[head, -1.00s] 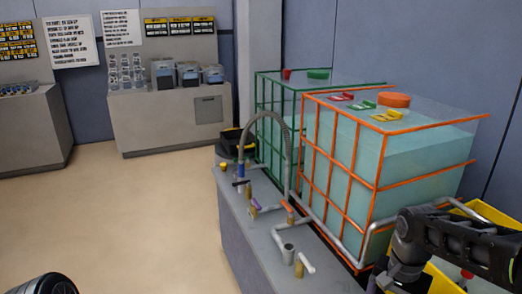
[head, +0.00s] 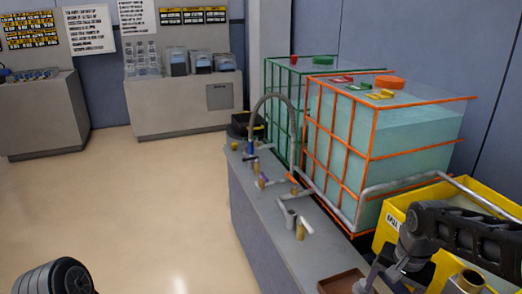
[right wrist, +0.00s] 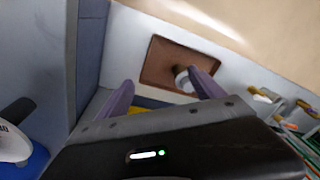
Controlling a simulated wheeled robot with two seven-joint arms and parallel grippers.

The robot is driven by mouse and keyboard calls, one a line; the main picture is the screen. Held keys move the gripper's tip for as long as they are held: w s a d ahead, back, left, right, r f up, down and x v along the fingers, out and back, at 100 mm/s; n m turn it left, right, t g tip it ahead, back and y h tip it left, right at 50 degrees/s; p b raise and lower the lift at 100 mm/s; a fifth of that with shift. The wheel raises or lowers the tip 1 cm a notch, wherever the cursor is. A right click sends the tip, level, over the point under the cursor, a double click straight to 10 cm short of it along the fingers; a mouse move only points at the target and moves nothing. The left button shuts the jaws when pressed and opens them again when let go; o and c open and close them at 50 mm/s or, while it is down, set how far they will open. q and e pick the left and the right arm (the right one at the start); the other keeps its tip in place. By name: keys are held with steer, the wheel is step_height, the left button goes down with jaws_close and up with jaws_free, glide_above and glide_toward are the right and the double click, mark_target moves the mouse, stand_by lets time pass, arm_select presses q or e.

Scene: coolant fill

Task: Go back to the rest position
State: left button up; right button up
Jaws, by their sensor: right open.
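My right arm comes in from the right in the head view, and its gripper (head: 372,280) is partly cut off at the lower edge. In the right wrist view the two purple fingers stand apart (right wrist: 163,92) with nothing clearly held between them. A brown tray (right wrist: 152,62) lies beyond the fingers, with a small round pale and dark object (right wrist: 183,79) in it, close to the right finger. The tray's corner also shows in the head view (head: 338,284). My left gripper is not in view; only a dark ribbed part, probably of my left arm, shows at lower left.
A yellow bin (head: 388,228) stands under and beside my right arm. The grey counter (head: 262,222) carries pipes and valves before an orange-framed tank (head: 375,160) and a green-framed tank (head: 285,95). The floor (head: 160,200) at left is clear.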

steer(key=w+a+f+n+t+y+p, duration=0.1)
steer(key=w+a+f+n+t+y, duration=0.25)
steer(key=a+f, duration=0.95)
steer(key=s+a+f+n+g, duration=0.1)
steer(key=s+a+f, duration=0.3)
steer(key=s, duration=0.3)
steer(key=s+a+f+g+p, duration=0.1)
steer(key=s+a+f, duration=0.3)
steer(key=s+f, duration=0.3)
steer(key=s+a+f+n+g+p, duration=0.1)
steer(key=s+a+f+g, duration=0.1)
steer(key=s+a+f, duration=0.2)
steer(key=s+f, duration=0.1)
steer(key=s, duration=0.2)
steer(key=shift+s+a+f+n, duration=0.15)
steer(key=shift+s+n, duration=0.1)
steer(key=shift+n, duration=0.1)
steer(key=shift+y, duration=0.25)
